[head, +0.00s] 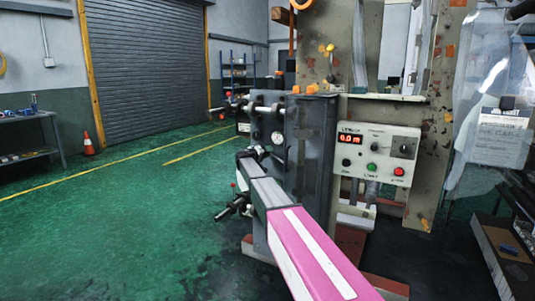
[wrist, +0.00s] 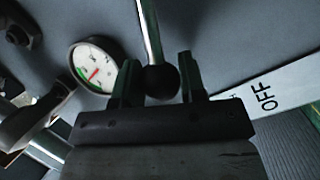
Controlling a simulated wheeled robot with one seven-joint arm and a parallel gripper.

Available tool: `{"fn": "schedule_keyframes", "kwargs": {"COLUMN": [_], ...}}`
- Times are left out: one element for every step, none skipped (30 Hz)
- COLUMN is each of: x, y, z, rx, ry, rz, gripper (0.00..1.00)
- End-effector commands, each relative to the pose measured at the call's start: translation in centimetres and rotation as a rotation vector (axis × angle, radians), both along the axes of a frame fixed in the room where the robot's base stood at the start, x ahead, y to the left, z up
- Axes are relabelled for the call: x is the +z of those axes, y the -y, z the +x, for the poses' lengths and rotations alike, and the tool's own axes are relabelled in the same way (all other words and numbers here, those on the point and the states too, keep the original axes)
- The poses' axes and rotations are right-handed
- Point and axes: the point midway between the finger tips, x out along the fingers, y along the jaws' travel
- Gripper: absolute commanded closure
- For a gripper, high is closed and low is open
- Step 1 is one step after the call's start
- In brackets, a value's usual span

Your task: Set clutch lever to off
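The clutch lever shows in the wrist view as a bright metal rod with a black ball knob (wrist: 162,82) at its lower end. My gripper (wrist: 158,80) is open, with one dark finger on each side of the knob. A pale label plate reading OFF (wrist: 265,97) lies to the right of the gripper. In the head view my arm reaches to the dark grey machine (head: 312,145); the lever is not clear there.
A round white gauge (wrist: 93,66) sits left of the gripper in the wrist view. A dark handle (wrist: 32,122) is at the lower left. In the head view a control box (head: 378,153) with a red display stands right of my arm. The green floor (head: 110,225) at left is open.

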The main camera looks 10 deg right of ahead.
Motion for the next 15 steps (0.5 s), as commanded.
{"fn": "schedule_keyframes", "kwargs": {"x": [0.0, 0.0, 0.0, 0.0, -0.1, -0.1, -0.2, -0.3, -0.4, -0.5, -0.7, -0.9, -1.1, -1.3, -1.6], "y": [0.0, 0.0, 0.0, 0.0, 0.0, 0.0, -0.1, -0.1, -0.2, -0.2, -0.3, -0.4, -0.4, -0.5, -0.6], "z": [0.0, 0.0, 0.0, 0.0, 0.0, 0.0, 0.0, 0.1, 0.1, 0.2, 0.2, 0.3, 0.4, 0.4, 0.5], "rx": [0.000, 0.000, 0.000, -0.001, -0.001, 0.000, -0.001, -0.001, -0.001, -0.002, -0.002, -0.002, -0.003, -0.003, -0.004], "ry": [0.000, 0.000, 0.000, 0.000, -0.002, -0.005, -0.007, -0.010, -0.018, -0.023, -0.029, -0.040, -0.050, -0.059, -0.074], "rz": [0.000, 0.000, 0.000, -0.001, -0.002, -0.006, -0.010, -0.015, -0.024, -0.032, -0.041, -0.055, -0.068, -0.083, -0.102], "gripper": [0.99, 1.00, 1.00, 1.00, 1.00, 1.00, 1.00, 1.00, 1.00, 1.00, 1.00, 1.00, 1.00, 1.00, 1.00]}}
